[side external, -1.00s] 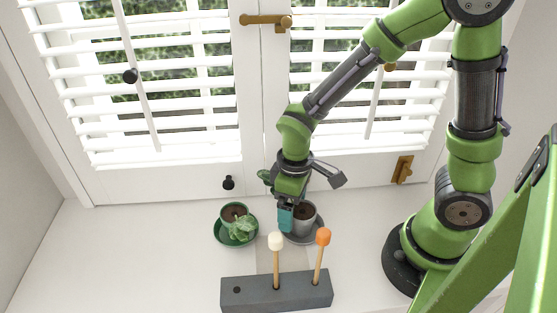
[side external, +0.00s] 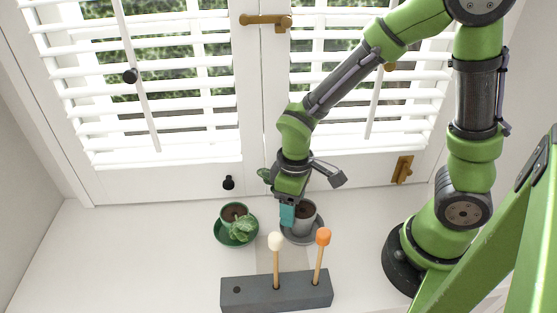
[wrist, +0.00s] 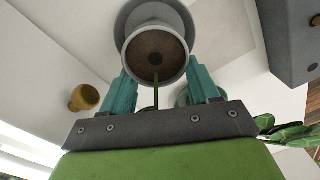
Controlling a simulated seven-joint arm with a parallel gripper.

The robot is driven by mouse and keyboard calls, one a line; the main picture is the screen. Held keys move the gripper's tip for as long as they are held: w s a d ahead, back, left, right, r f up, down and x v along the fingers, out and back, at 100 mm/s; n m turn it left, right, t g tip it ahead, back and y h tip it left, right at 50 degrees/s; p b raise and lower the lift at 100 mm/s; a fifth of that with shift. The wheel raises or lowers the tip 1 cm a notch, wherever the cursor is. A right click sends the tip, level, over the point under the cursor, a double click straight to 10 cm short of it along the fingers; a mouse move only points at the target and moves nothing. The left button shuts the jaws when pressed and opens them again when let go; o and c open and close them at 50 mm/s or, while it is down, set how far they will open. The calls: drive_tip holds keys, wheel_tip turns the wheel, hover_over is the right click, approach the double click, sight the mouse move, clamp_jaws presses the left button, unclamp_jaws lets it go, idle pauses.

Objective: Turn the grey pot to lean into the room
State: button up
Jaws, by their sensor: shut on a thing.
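The grey pot (side external: 306,217) stands on a grey saucer (side external: 317,236) on the white sill, just right of my gripper (side external: 288,217) in the side view. In the wrist view my gripper (wrist: 161,85) has a teal finger on each side of the grey pot (wrist: 155,27) and is shut on it. The pot's dark soil and a thin green stem (wrist: 156,95) show there. The stem runs toward my gripper's body and its top is hidden. In the side view some green leaves (side external: 264,174) show behind my wrist, toward the shutters.
A green pot (side external: 233,211) with a leafy plant stands on a green saucer to the left. A grey block (side external: 245,293) holding two sticks, one white-tipped and one orange-tipped, is in front. White shutters (side external: 160,120) close off the back. The sill's left side is clear.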

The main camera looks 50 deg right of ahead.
wheel_tip(320, 180, up, 13)
drive_tip(key=shift+f, duration=0.15)
idle(0.5)
drive_tip(key=f+n, duration=0.1)
drive_tip(key=f, duration=0.2)
drive_tip(key=f+n, duration=0.1)
drive_tip(key=f, duration=0.2)
drive_tip(key=f+n, duration=0.2)
drive_tip(key=f, duration=0.1)
drive_tip(key=shift+s+a+f, duration=0.25)
drive_tip(key=shift+a+f, duration=0.05)
drive_tip(key=shift+f, duration=1.45)
drive_tip(key=o, duration=1.5)
